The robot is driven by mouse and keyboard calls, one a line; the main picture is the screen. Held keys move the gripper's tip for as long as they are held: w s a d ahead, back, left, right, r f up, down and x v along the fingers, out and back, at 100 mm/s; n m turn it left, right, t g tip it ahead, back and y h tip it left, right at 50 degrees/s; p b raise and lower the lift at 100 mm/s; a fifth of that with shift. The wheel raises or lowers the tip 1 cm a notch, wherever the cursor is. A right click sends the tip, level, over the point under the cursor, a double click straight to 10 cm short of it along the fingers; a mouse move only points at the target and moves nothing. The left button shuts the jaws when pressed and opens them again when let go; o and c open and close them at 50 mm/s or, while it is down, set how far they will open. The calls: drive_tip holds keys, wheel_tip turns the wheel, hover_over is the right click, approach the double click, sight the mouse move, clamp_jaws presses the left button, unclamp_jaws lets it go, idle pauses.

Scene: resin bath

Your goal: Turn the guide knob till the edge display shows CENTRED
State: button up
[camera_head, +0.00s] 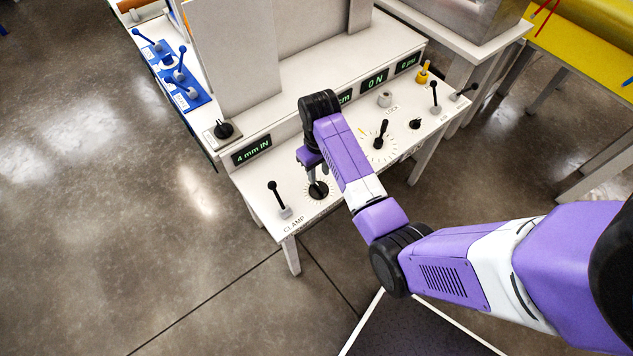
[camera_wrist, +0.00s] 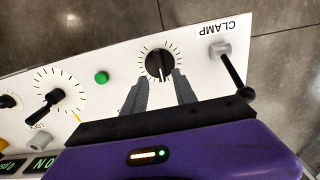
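A black round knob (camera_head: 318,190) with tick marks around it sits on the white control panel beside the CLAMP lever. It also shows in the wrist view (camera_wrist: 160,62), with a white pointer line. Its name label is not visible, so I cannot confirm it is the guide knob. A display (camera_head: 252,151) above it reads "4 mm IN", not CENTRED. My gripper (camera_head: 317,172) points down at this knob; in the wrist view its fingers (camera_wrist: 161,80) are apart, with the tips close to the knob's near side. I cannot tell whether they touch it.
The CLAMP lever (camera_head: 279,199) stands left of the knob. A green button (camera_wrist: 101,77) and a larger dial with a black lever (camera_head: 381,134) lie on the other side. Further displays, including "0 N" (camera_head: 375,81), line the panel's back. Another black knob (camera_head: 223,129) sits higher left.

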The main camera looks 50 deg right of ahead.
sight(319, 186)
wheel_tip(319, 186, down, 7)
drive_tip(key=shift+r, duration=0.15)
clamp_jaws()
